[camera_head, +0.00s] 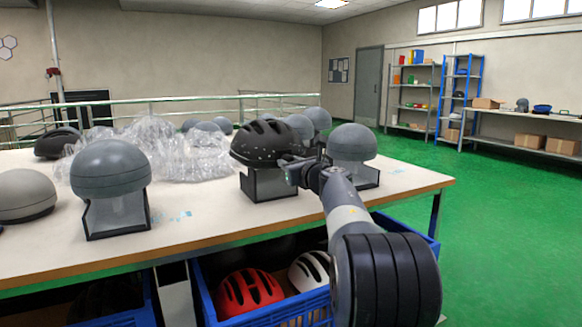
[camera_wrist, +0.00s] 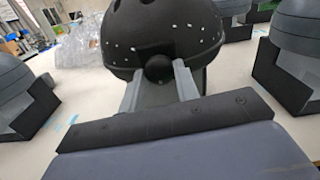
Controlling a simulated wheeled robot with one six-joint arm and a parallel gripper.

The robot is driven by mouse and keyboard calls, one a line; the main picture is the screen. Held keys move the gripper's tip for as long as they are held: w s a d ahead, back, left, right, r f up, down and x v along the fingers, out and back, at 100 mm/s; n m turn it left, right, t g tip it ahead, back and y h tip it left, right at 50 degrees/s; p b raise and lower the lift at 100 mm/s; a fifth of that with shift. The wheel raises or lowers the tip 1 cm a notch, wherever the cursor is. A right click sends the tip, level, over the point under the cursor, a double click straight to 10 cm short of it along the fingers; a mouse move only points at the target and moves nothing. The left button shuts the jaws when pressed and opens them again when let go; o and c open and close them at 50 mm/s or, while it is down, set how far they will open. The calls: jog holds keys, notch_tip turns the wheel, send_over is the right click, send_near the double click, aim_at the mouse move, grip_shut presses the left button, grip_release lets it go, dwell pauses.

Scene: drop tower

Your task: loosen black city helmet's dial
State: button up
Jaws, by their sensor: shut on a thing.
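The black city helmet (camera_head: 266,142), dark with small pale specks, sits upright on a grey stand with a black base (camera_head: 268,186) on the table. It also shows at the top of the wrist view (camera_wrist: 165,32). Its dial, a round black knob (camera_wrist: 158,68), is at the helmet's lower rim, between my two grey fingers. My gripper (camera_wrist: 158,80) is shut on the dial. In the head view my gripper (camera_head: 292,170) reaches the helmet's right side, and the dial is hidden there.
Crumpled clear plastic (camera_head: 185,150) lies behind left. A blue crate (camera_head: 209,303) under the table holds a red helmet (camera_head: 248,292) and a white one (camera_head: 309,271). Green floor is free at right.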

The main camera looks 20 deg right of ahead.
dwell(0.3)
jog(key=o, duration=1)
jog(key=s, duration=1)
jog(key=shift+s+d, duration=0.2)
jog(key=shift+s, duration=0.2)
jog(key=shift+w, duration=0.1)
jog(key=w, duration=1)
jog(key=shift+w+a, duration=0.2)
jog(key=shift+w, duration=0.15)
jog(key=shift+s, duration=0.15)
